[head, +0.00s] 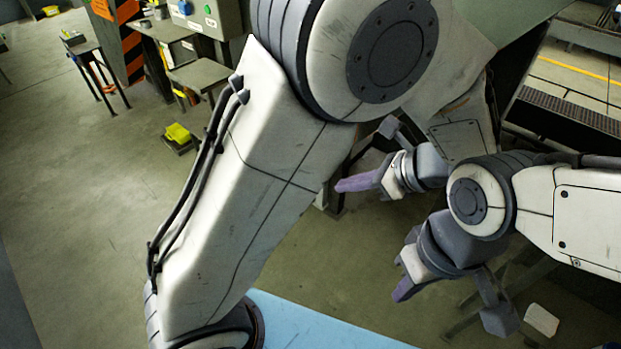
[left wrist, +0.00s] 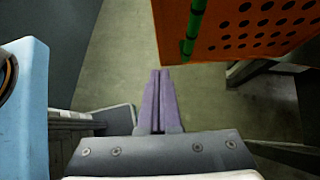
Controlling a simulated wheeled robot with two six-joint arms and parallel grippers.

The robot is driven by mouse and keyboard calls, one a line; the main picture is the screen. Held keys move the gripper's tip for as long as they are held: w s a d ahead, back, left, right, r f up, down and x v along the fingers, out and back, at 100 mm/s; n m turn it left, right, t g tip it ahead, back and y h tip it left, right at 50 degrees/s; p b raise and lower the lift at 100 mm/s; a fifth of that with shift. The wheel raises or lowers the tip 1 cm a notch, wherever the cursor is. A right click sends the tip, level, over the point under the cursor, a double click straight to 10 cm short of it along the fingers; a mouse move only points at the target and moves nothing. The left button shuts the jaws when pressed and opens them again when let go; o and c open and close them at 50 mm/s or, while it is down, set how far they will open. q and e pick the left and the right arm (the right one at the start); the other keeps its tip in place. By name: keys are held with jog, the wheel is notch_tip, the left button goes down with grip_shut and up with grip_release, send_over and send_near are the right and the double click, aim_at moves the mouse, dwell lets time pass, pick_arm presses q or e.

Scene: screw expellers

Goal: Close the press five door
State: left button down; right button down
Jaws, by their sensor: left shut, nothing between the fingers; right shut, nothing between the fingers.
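An orange perforated panel (left wrist: 245,28) with a green upright bar (left wrist: 194,25) fills the upper right of the left wrist view. It looks like a press door, but I see no number on it. My left gripper (head: 345,185) has purple fingers and is shut and empty. In the left wrist view its fingers (left wrist: 158,90) point towards the floor beside the panel's lower left corner, apart from the panel in the picture. My right gripper (head: 402,291) is shut and empty, low at the right of the head view. My left arm hides much of the head view's middle.
Small tables (head: 200,73) and an orange-and-black striped post (head: 117,40) stand at the upper left. A yellow object (head: 178,132) sits on a low stand. A dark grate (head: 570,108) lies at the upper right. The floor at the left (head: 75,210) is clear.

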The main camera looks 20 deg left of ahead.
pick_arm(q)
jog(key=w+a+f, duration=0.1)
jog(key=a+f, duration=0.3)
jog(key=a, duration=0.5)
jog(key=shift+w+f+p, duration=0.25)
jog(key=shift+f+p, duration=0.15)
jog(key=shift+p, duration=0.05)
jog(key=shift+a, duration=0.1)
